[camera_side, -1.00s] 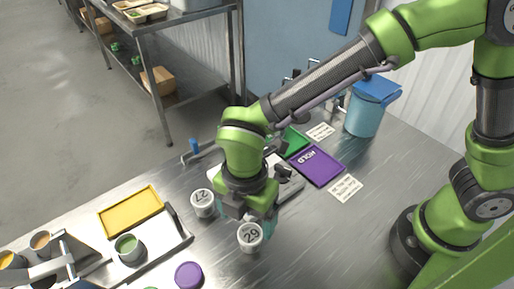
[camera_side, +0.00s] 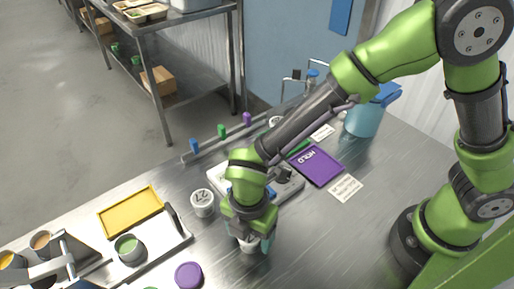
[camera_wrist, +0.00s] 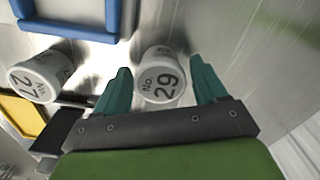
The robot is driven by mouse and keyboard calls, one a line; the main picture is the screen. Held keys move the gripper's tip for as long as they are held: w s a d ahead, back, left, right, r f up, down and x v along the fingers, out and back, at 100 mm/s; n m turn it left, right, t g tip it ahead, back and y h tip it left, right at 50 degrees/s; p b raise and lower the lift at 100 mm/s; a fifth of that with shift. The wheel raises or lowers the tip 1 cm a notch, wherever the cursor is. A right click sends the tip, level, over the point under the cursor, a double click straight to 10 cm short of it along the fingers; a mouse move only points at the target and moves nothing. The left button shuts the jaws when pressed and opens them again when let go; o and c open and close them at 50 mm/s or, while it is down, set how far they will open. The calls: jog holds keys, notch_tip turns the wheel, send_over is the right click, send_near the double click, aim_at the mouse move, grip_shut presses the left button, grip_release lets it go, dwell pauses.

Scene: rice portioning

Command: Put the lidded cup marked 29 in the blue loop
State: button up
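The white lidded cup marked 29 (camera_wrist: 160,75) stands upright on the steel table. It sits between the two teal fingers of my gripper (camera_wrist: 160,64) in the wrist view. The fingers are apart, one on each side of the cup, with no clear grip visible. In the side view my gripper (camera_side: 250,243) is low over the cup (camera_side: 248,247) and hides most of it. A blue loop (camera_wrist: 66,30) shows at the top left of the wrist view, on a pale surface, cut off by the frame edge. In the side view my arm mostly hides it.
A white cup marked 27 (camera_side: 202,203) stands close to the left. A yellow tray (camera_side: 131,212), a green-filled cup (camera_side: 128,248) and a purple disc (camera_side: 188,275) are further left or nearer. A purple HOLD mat (camera_side: 316,166) lies behind. Table to the right is clear.

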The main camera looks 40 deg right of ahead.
jog(key=c, duration=0.9)
jog(key=shift+r, duration=0.65)
jog(key=shift+c, duration=0.3)
notch_tip(320, 180, up, 2)
jog(key=shift+r, duration=0.1)
jog(key=s+d, duration=0.3)
jog(key=s+d+r, duration=0.1)
jog(key=s+d, duration=0.2)
jog(key=d, duration=0.1)
jog(key=s+d, duration=0.4)
jog(key=shift+d+r, duration=0.25)
jog(key=w+d+r, duration=0.3)
jog(key=w+d, duration=0.1)
jog(key=w, duration=0.1)
jog(key=w+a, duration=0.2)
jog(key=w, duration=0.2)
jog(key=w+a+f, duration=0.1)
jog(key=w+a, duration=0.2)
jog(key=w, duration=0.1)
jog(key=w+a, duration=0.3)
jog(key=w, duration=0.2)
jog(key=shift+w+a+f, duration=0.1)
jog(key=shift+a+f, duration=0.05)
jog(key=shift+f, duration=0.05)
jog(key=shift+w+a+f, duration=0.1)
jog(key=shift+w, duration=0.05)
jog(key=shift+f, duration=1.7)
